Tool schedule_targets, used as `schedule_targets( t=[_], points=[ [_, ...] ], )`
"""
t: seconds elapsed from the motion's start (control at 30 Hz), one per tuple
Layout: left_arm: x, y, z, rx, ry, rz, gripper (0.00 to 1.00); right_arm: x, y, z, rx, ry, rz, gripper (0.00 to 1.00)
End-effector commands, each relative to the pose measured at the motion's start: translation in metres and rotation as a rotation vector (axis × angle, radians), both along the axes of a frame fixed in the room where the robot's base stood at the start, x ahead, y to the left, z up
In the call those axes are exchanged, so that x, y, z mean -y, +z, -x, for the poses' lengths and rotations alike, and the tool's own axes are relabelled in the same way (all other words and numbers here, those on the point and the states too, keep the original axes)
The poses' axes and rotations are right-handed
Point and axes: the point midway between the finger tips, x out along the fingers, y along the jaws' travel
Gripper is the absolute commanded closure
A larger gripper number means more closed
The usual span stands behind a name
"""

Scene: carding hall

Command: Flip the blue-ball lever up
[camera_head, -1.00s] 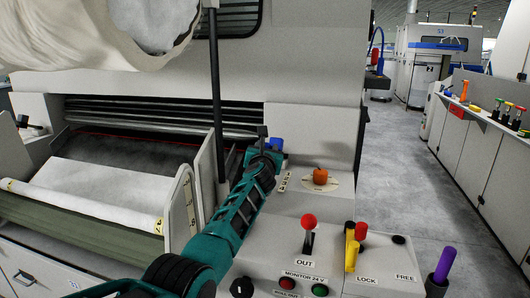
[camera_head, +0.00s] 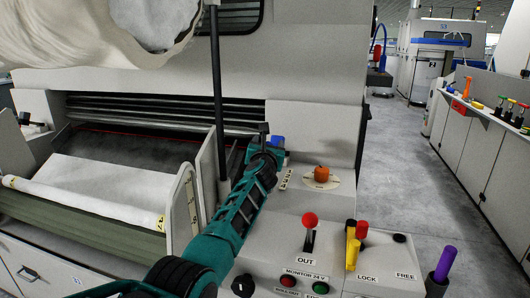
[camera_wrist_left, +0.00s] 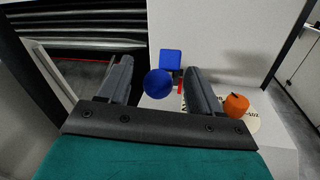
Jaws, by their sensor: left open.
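In the head view only a bit of blue (camera_head: 277,142) shows beside my left gripper (camera_head: 264,140), which hides most of the lever. My left gripper, also in the left wrist view (camera_wrist_left: 158,68), is open and empty; I cannot tell whether a finger touches the ball. My right gripper is out of view.
An orange knob (camera_head: 321,174) sits on a round dial close by on the right. The console nearer me carries a red-ball lever (camera_head: 310,220), a yellow lever (camera_head: 352,248) and push buttons. A dark upright post (camera_head: 216,100) stands left of my gripper.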

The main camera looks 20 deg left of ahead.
Motion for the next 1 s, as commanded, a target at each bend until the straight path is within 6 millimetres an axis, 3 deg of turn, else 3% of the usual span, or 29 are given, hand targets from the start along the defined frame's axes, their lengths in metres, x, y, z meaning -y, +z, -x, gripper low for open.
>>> schedule_targets(
  t=[0.1, 0.33, 0.8, 1.0],
  points=[
    [0.004, 0.005, 0.013, -0.002, -0.001, 0.002, 0.36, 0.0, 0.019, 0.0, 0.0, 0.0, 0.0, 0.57],
    [0.011, 0.005, 0.044, -0.001, 0.0, 0.001, 0.36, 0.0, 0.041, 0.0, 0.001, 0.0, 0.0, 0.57],
    [0.025, 0.001, 0.102, 0.002, 0.001, -0.001, 0.36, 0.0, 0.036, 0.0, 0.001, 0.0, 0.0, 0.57],
    [0.029, 0.002, 0.115, 0.003, 0.0, -0.001, 0.36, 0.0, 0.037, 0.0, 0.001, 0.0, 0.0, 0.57]
  ],
)
